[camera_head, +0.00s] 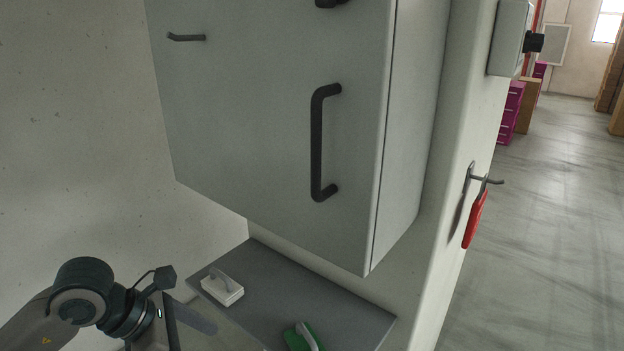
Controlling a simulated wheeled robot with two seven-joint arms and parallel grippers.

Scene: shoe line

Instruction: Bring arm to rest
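My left arm comes in at the lower left, and my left gripper (188,318) is low in the view, in front of the left edge of a dark grey shelf (330,305). Its fingers are seen edge-on and partly cut off by the frame, so I cannot tell whether it is open or shut. I see no object held in it. My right gripper is not in view.
A grey wall cabinet (270,110) with a black handle (318,145) hangs above the shelf. A white block-like item (222,290) and a green item (298,338) are on the shelf. A red-handled tool (475,218) hangs from a hook. Open floor (545,230) lies right.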

